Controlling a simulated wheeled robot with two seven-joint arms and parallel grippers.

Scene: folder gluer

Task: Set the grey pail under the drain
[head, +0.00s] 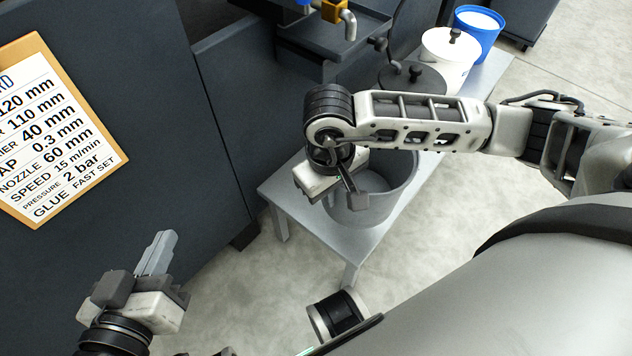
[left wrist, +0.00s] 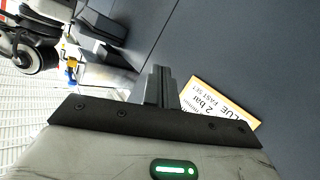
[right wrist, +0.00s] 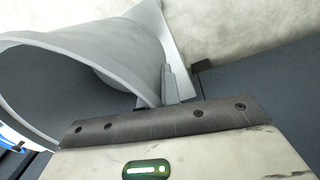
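The grey pail (head: 398,203) is upright at the near end of the light grey bench (head: 290,206); I cannot tell whether its base touches the bench. My right gripper (head: 354,192) is at the pail's near-left rim. In the right wrist view the pail (right wrist: 120,55) fills the left side, and its wall runs between the fingers of that gripper (right wrist: 160,92), which look closed on it. The drain spout (head: 348,22) with its brass valve (head: 331,11) juts from the machine at the top. My left gripper (head: 157,255) is shut and empty, low at the left.
A dark-lidded pot (head: 412,76), a white lidded tub (head: 452,58) and a blue bucket (head: 479,33) with white contents stand farther along the bench. A settings board (head: 60,130) is on the dark machine at left. Floor in front of the bench is clear.

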